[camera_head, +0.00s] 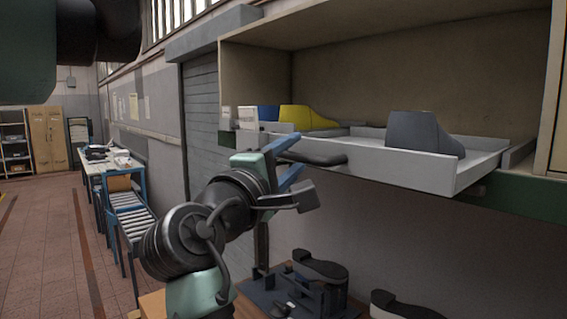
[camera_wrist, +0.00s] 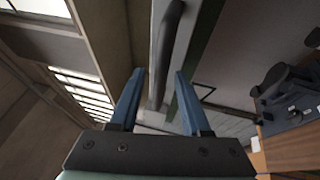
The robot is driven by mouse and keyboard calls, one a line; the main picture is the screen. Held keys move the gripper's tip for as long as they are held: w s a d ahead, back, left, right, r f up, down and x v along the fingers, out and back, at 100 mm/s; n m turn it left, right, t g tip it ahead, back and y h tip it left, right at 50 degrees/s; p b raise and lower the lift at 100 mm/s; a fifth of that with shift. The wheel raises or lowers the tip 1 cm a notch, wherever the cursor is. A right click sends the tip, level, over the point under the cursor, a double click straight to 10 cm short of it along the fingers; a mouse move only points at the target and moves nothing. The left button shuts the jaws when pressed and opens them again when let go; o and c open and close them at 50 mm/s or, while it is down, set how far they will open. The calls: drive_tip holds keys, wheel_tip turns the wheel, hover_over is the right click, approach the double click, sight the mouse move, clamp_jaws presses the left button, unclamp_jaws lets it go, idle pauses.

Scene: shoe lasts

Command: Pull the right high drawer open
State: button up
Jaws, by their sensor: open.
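The right high drawer (camera_head: 400,165) is a pale grey tray under the upper shelf opening. It stands out from the cabinet with its inside showing, and a grey shoe last (camera_head: 424,134) sits in it. Its dark bar handle (camera_head: 318,158) is on the front face. My gripper (camera_head: 301,153) is open and empty, with its blue fingers at the handle's left end. In the wrist view the handle (camera_wrist: 168,50) runs between the two spread fingers (camera_wrist: 160,75). I cannot tell whether a finger touches it.
A yellow shoe last (camera_head: 305,118) and a blue one (camera_head: 268,112) stand left of the drawer. Below are a bench with a dark fixture (camera_head: 300,292) and dark shoe lasts (camera_head: 320,264). A roller conveyor (camera_head: 135,225) stands at left; the floor (camera_head: 45,240) there is clear.

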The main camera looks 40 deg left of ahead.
drive_tip(key=b+v, duration=0.5)
drive_tip(key=v, duration=0.8)
drive_tip(key=shift+w+f, duration=0.1)
drive_tip(key=shift+w, duration=0.05)
drive_tip(key=w+d+r+m+t, duration=0.2)
drive_tip(key=w+d+m, duration=0.1)
drive_tip(key=d+m, duration=0.3)
drive_tip(key=w+d+r+m+t, duration=0.1)
drive_tip(key=w+d+m, duration=0.3)
drive_tip(key=d, duration=0.5)
drive_tip(key=s+d+r+m+t+h, duration=0.1)
drive_tip(key=s+d+m+t+h, duration=0.1)
drive_tip(key=d+m, duration=0.4)
drive_tip(key=s+d+r+m+t+h, duration=0.1)
drive_tip(key=s+d+m+t+h, duration=0.1)
drive_tip(key=d+m, duration=0.4)
drive_tip(key=d+t+h, duration=0.1)
drive_tip(key=d+h, duration=0.1)
drive_tip(key=d, duration=0.2)
drive_tip(key=shift+s+d+r+m, duration=0.3)
drive_tip(key=shift+r, duration=0.1)
